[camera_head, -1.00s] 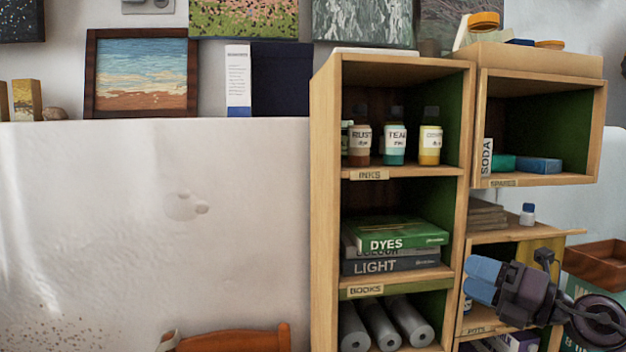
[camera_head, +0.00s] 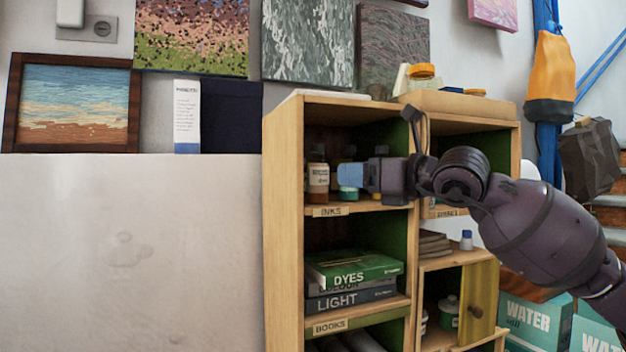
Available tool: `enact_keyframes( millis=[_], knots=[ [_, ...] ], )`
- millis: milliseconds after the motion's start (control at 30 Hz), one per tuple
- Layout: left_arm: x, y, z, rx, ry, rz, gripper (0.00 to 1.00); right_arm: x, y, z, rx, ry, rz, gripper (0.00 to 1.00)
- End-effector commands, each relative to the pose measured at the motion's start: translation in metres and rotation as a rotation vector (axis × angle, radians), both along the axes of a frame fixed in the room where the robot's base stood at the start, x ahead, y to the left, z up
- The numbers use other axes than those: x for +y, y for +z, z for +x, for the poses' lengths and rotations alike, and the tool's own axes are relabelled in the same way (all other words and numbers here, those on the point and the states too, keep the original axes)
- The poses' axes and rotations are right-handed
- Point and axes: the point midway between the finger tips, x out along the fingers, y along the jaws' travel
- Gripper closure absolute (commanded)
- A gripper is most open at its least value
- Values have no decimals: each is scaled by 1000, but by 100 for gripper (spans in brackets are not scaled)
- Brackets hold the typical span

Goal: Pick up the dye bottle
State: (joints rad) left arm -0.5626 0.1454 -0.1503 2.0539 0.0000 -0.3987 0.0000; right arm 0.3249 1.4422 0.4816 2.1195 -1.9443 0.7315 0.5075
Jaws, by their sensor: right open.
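Small dye bottles with dark caps stand on the shelf marked INKS in the wooden shelf unit. The rust-brown bottle (camera_head: 318,182) with a white label shows at the left of the row. The teal bottle (camera_head: 348,194) is mostly covered by my right gripper; its base shows below the fingers. The yellow bottle is hidden behind the gripper apart from what seems to be its dark cap. My right gripper (camera_head: 352,175) is open, its blue fingertips in front of the row, just right of the rust bottle. I cannot tell whether it touches a bottle. My left gripper is not in view.
The shelf unit's left side wall (camera_head: 283,210) and the board above close in the INKS compartment. Books marked DYES (camera_head: 350,272) lie on the shelf below. Boxes marked WATER (camera_head: 530,318) stand at the right.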

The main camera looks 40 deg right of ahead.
Motion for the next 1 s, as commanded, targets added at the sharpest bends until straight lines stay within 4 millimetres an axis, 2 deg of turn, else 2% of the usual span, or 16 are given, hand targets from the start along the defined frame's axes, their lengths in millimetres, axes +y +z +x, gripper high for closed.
enact_keyframes(
  millis=[200,567,1000],
  knots=[
    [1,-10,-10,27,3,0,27,7,-2,24,2,1,-1,41],
    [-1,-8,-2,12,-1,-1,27,11,-1,36,0,1,0,41],
    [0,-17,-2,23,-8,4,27,22,1,63,0,0,0,41]
  ],
)
